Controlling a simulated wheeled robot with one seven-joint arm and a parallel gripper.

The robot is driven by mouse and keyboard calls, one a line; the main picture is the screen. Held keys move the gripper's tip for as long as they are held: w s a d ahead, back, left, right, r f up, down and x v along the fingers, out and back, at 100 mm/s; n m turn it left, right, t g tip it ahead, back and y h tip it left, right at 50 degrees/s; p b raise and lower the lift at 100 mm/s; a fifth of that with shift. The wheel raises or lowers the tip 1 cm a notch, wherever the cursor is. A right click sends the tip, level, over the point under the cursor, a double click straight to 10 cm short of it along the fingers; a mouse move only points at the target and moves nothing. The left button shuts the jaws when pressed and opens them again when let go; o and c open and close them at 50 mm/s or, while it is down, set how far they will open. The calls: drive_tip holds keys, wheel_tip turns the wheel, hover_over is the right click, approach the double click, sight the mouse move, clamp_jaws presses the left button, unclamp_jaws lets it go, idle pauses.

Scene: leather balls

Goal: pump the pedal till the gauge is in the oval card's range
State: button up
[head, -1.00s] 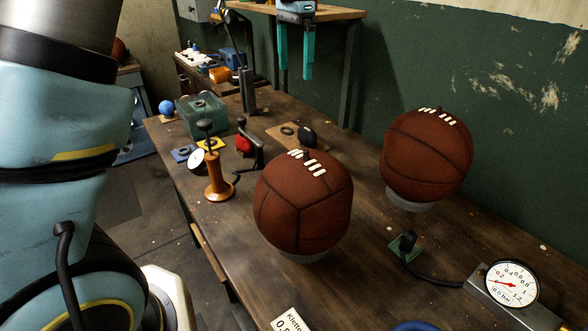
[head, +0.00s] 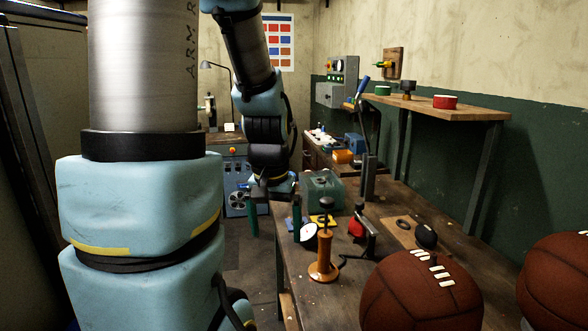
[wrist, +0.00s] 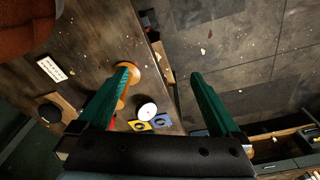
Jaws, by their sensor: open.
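My gripper (head: 275,237) points down with its two green fingers apart and nothing between them, near the bench's left edge in the head view. In the wrist view my gripper (wrist: 161,72) is open over the bench edge and the floor. I cannot make out the dial's reading. No pedal or oval card can be made out. The large bar gauge is out of view now.
Two brown leather balls (head: 420,305) (head: 560,290) fill the near right of the bench. A red item with a black lever (head: 357,228) and a greenish box (head: 323,190) stand beyond. A wooden shelf (head: 450,110) overhangs the right. Floor (head: 245,265) is open left of the bench.

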drive_tip(key=shift+n, duration=0.8)
drive_tip(key=s+a, duration=0.1)
drive_tip(key=s+a+f, duration=0.1)
drive_tip(key=s+a, duration=0.1)
drive_tip(key=shift+f, duration=0.35)
